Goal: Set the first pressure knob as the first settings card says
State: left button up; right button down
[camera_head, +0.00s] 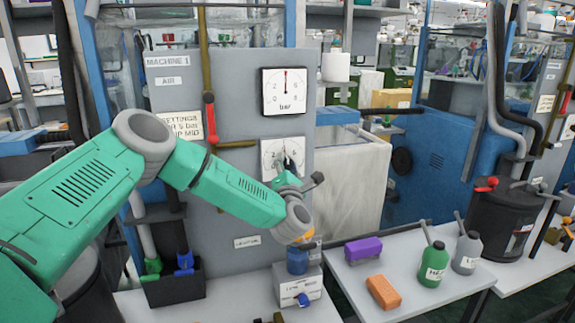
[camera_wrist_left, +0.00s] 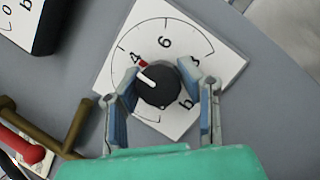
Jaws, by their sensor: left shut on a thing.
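My left gripper (camera_head: 287,172) reaches the lower white dial plate (camera_head: 268,150) on the grey MACHINE 1 panel. In the left wrist view its two blue-padded fingers (camera_wrist_left: 160,86) are closed around the round black knob (camera_wrist_left: 157,88) on the white dial plate (camera_wrist_left: 120,78). The knob's white pointer line aims near the 4, beside a short red mark. In the head view the gripper mostly hides the knob. The settings card (camera_head: 181,125) hangs left of the dial, partly covered by my arm; "5 bar" and "MID" are legible. My right gripper is not in view.
A bar gauge (camera_head: 285,91) sits above the dial, its red needle upright. A red-handled lever (camera_head: 209,120) is on the panel to the left. A purple block (camera_head: 363,249), an orange block (camera_head: 383,291) and a green bottle (camera_head: 433,265) stand on the table (camera_head: 450,291).

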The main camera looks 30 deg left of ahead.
pick_arm(q)
jog(key=shift+f+m, duration=0.1)
jog(key=shift+m, duration=0.2)
jog(key=m+h+p, duration=0.1)
jog(key=m+h, duration=0.1)
jog(key=m, duration=0.1)
jog(key=shift+m, duration=0.4)
jog(key=shift+f+m+h+p, duration=0.1)
jog(key=shift+m+h+p, duration=0.3)
jog(key=shift+m, duration=0.8)
jog(key=shift+f+g, duration=0.1)
jog(key=shift+g, duration=0.2)
jog(key=o, duration=1.2)
jog(key=shift+c, duration=0.2)
